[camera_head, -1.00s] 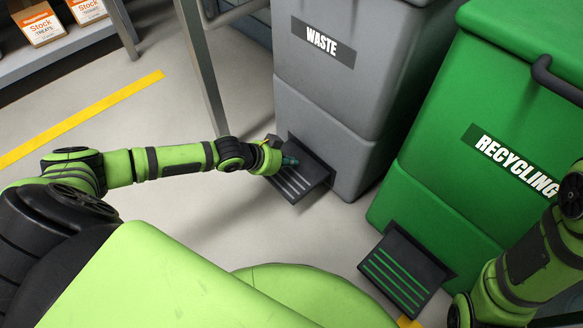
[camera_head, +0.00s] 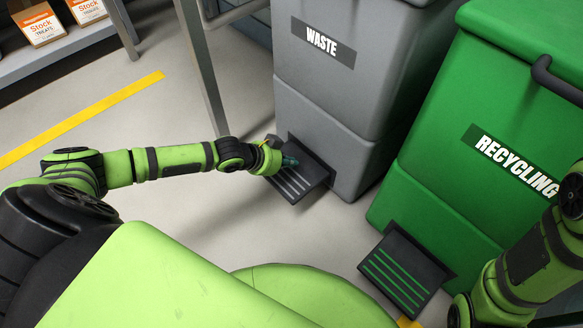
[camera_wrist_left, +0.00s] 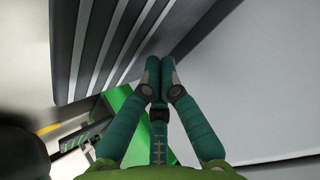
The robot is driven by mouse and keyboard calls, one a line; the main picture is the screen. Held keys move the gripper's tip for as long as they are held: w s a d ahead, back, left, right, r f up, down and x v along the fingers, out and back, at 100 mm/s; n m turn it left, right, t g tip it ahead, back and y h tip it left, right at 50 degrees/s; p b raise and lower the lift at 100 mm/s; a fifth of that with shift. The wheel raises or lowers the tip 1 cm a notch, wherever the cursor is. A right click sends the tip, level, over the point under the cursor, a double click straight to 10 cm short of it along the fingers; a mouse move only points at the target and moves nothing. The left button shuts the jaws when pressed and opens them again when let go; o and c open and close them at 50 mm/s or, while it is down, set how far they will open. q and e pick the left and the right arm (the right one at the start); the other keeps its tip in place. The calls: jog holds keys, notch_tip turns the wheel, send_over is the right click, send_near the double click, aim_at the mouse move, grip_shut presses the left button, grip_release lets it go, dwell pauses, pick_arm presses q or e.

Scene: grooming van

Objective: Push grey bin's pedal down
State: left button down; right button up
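The grey bin (camera_head: 325,105), labelled WASTE, stands upright in the upper middle of the head view. Its black pedal (camera_head: 316,172) with light grey stripes sticks out at the bin's foot. My left gripper (camera_head: 290,160) reaches in from the left, its fingers over the pedal. In the left wrist view the teal fingers (camera_wrist_left: 159,76) are together at the tips with nothing between them, beside the striped pedal (camera_wrist_left: 110,45). I cannot tell whether they touch it. The gripper hides part of the pedal. My right gripper is out of view; only its arm shows.
A green bin (camera_head: 445,190), labelled RECYCLING, stands to the right with its own green-striped pedal (camera_head: 405,272). A metal post (camera_head: 203,70) rises left of the grey bin. A shelf (camera_head: 60,55) with orange-and-white boxes is at upper left. The floor left of the pedal is clear.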

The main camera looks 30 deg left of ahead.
aim_at(291, 169)
pick_arm(q)
jog(key=shift+f, duration=0.1)
jog(key=shift+f, duration=0.3)
jog(key=shift+s+f+b, duration=0.1)
jog(key=shift+f+b, duration=0.6)
jog(key=shift+f, duration=0.65)
dwell(1.0)
dwell(0.3)
jog(key=shift+r+p, duration=1.45)
jog(key=shift+p, duration=0.3)
jog(key=shift+r+p, duration=0.25)
jog(key=shift+p, duration=0.05)
jog(key=shift+r, duration=0.1)
